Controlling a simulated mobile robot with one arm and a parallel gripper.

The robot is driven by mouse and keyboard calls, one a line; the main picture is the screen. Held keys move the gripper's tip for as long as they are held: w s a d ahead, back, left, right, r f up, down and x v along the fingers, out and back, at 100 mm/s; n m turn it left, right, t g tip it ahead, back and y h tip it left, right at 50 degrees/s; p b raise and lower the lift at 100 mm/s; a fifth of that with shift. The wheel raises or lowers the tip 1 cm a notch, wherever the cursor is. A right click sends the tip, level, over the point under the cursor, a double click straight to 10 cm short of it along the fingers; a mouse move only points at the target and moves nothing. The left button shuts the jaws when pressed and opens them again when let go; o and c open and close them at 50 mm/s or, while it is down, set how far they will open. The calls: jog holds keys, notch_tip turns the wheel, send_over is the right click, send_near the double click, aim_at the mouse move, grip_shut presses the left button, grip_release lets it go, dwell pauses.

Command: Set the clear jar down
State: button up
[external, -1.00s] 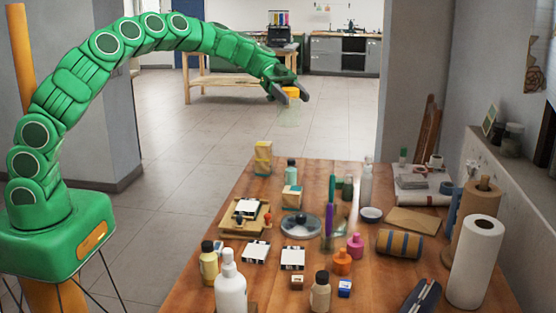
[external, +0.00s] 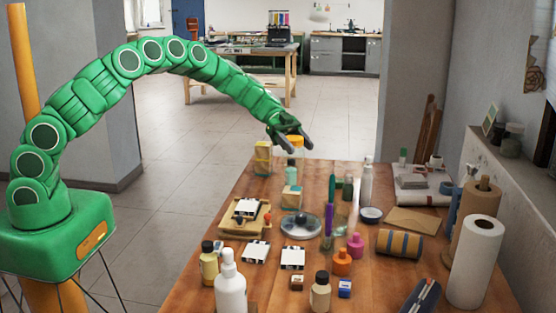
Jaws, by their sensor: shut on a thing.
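The clear jar has an orange-yellow lid (external: 296,141) and hangs upright below my gripper (external: 296,139). My gripper is shut on the jar near its lid. In the external view the jar shows at the table's far edge, just behind the small teal bottle (external: 291,174). Its clear body is faint and partly hidden, so I cannot tell whether its bottom touches the table. The wooden table (external: 205,275) fills the lower middle of the view.
A yellow block stack (external: 263,158) stands left of the jar. A white bottle (external: 367,184) stands to the right. Bottles, cards, a glass lid (external: 301,226) and paper rolls (external: 475,262) crowd the nearer table. Some bare wood shows at the far end.

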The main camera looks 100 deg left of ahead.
jog(key=w+a+f, duration=0.5)
jog(key=w+f, duration=0.3)
jog(key=w, duration=0.2)
jog(key=shift+w+a+f, duration=0.25)
jog(key=shift+a+f, duration=0.05)
dwell(0.5)
jog(key=shift+f, duration=0.1)
jog(key=shift+w+f, duration=0.2)
jog(key=shift+f, duration=1.5)
jog(key=o, duration=0.9)
jog(key=shift+f, duration=0.1)
jog(key=shift+a, duration=0.1)
